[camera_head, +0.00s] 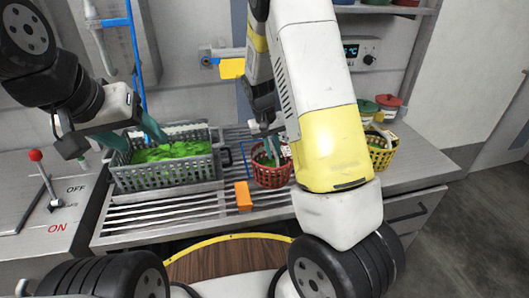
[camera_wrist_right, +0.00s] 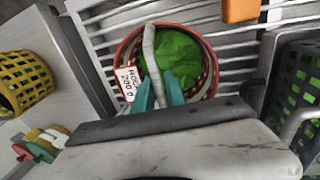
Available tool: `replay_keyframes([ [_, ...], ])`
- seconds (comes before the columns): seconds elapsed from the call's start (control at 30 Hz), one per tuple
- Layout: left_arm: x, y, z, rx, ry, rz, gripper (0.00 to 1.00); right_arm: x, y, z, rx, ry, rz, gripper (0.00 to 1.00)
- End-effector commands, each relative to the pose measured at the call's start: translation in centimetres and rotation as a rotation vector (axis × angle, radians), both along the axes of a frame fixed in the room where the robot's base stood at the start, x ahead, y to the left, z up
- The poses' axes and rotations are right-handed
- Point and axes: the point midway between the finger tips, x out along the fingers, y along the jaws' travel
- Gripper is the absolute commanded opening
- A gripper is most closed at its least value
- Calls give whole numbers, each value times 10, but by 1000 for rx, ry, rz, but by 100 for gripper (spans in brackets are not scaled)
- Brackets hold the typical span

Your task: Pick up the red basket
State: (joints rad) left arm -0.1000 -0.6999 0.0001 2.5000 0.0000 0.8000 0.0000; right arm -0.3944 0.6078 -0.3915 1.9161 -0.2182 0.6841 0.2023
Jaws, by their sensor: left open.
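The red basket (camera_head: 272,176) stands on the slatted drainer in the middle of the head view, with green leaves inside. In the right wrist view the red basket (camera_wrist_right: 131,45) shows from above, with a pale handle arching over the leaves and a white label on its side. My right gripper (camera_wrist_right: 160,90) is at this handle, its teal fingers close on both sides of it and looking shut on it. In the head view my right arm partly hides the basket. My left gripper (camera_head: 112,138) is open and empty by the grey crate.
A grey crate (camera_head: 170,177) of greens stands left of the basket. An orange block (camera_head: 243,196) lies in front of it. A yellow basket (camera_head: 380,155) stands to the right, near red and green lidded pots. A lever panel is at far left.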

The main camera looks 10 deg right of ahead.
Motion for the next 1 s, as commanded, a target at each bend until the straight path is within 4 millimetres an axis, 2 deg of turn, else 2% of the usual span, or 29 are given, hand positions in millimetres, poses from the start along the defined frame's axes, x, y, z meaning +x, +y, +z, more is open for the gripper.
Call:
replay_keyframes([
  [0.13,0,0,0,0,0,0,61,1,-3,-15,0,0,-1,16],
  [0.37,0,0,0,0,0,0,61,1,-3,-17,1,-1,-1,16],
  [0.4,0,0,0,0,0,0,61,1,-3,-17,1,-1,-1,14],
  [0.47,0,0,0,0,0,0,61,1,-3,-17,1,-1,-1,2],
  [0.5,0,0,0,0,0,0,61,1,-3,-17,1,-1,-1,0],
  [1.0,0,0,0,0,0,0,61,1,-3,-17,1,-2,0,0],
])
